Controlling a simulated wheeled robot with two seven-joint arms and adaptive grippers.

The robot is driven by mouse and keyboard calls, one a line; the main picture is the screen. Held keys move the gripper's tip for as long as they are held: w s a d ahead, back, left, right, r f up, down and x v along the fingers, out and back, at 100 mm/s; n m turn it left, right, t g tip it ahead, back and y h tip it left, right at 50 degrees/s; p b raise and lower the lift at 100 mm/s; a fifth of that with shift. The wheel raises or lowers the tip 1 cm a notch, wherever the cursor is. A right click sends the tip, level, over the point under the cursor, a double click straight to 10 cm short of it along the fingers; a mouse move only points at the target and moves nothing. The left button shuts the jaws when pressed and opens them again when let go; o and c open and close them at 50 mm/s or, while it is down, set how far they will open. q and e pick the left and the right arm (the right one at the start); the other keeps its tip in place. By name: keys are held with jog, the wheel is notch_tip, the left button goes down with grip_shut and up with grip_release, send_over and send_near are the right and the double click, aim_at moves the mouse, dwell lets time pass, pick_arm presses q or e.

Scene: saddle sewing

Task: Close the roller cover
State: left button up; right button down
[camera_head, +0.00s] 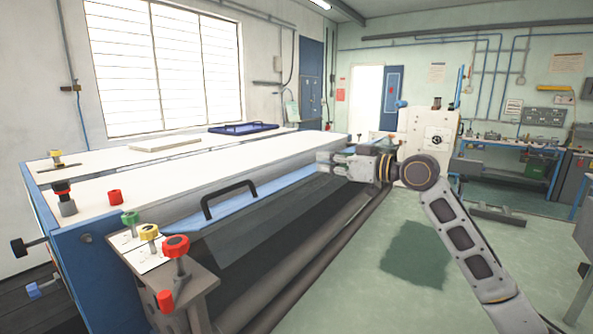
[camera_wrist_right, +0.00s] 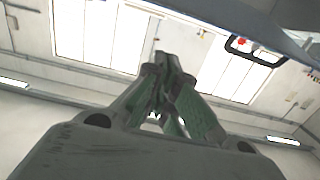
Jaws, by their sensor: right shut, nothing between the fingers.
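The roller cover (camera_head: 290,187) is a long blue panel along the front side of the sewing machine bed, sloping down and outward. A black bar handle (camera_head: 229,190) stands on its near part. Dark rollers (camera_head: 318,243) show below the cover. My right gripper (camera_head: 322,163) is shut and empty, beyond the handle and close to the bed's front edge, apart from the handle. In the right wrist view its fingertips (camera_wrist_right: 162,60) are together, and the black handle (camera_wrist_right: 257,60) shows at upper right. My left gripper is not in view.
A control panel (camera_head: 195,277) with red, yellow and green knobs stands at the machine's near end.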

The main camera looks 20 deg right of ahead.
aim_at(300, 183)
jog(key=shift+s+r, duration=0.15)
jog(key=shift+s, duration=0.05)
jog(key=shift+w, duration=0.1)
